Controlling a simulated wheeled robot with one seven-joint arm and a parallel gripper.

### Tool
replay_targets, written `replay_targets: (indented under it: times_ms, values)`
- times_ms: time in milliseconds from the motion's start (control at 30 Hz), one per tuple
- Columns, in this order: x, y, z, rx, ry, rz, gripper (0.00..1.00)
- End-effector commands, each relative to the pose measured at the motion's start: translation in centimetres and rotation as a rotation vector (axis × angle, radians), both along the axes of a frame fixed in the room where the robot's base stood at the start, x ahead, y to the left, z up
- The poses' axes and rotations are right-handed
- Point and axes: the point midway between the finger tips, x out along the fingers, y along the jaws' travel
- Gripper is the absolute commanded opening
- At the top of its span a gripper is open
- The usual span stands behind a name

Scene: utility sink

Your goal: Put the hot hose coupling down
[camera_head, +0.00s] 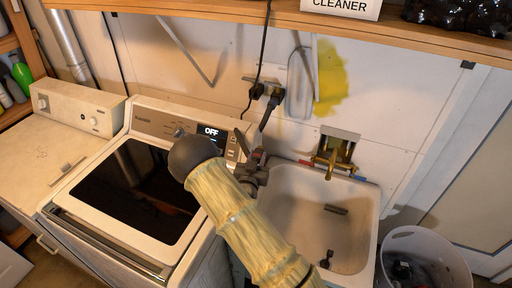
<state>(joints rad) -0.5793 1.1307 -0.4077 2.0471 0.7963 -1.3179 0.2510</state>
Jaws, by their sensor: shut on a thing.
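My gripper (254,158), small and dark, is at the end of my straw-coloured sleeved arm, over the gap between the washer and the sink. It looks shut on a dark piece, which I take to be the hot hose coupling; the gripper mostly hides it, so its shape and tilt are unclear. Dark wall fittings (265,92) are above and behind the gripper, with a dark slanted piece hanging below them. I cannot tell whether that piece touches what I hold.
The white utility sink (366,218) is right of my gripper, with a brass faucet (334,157) at its back and a small dark item (335,209) inside. The washer (140,190), its display reading OFF, is at left. A white bin (425,243) stands at right.

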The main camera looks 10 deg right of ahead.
Motion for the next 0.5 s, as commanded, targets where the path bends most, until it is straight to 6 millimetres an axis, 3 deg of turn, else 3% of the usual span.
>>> replay_targets:
  times_ms: [267,500]
  values:
    - [-3.1,-0.6,-3.4,-0.010,0.006,0.109,0.00]
    - [-7.0,-1.3,-6.5,-0.011,0.006,0.272,0.00]
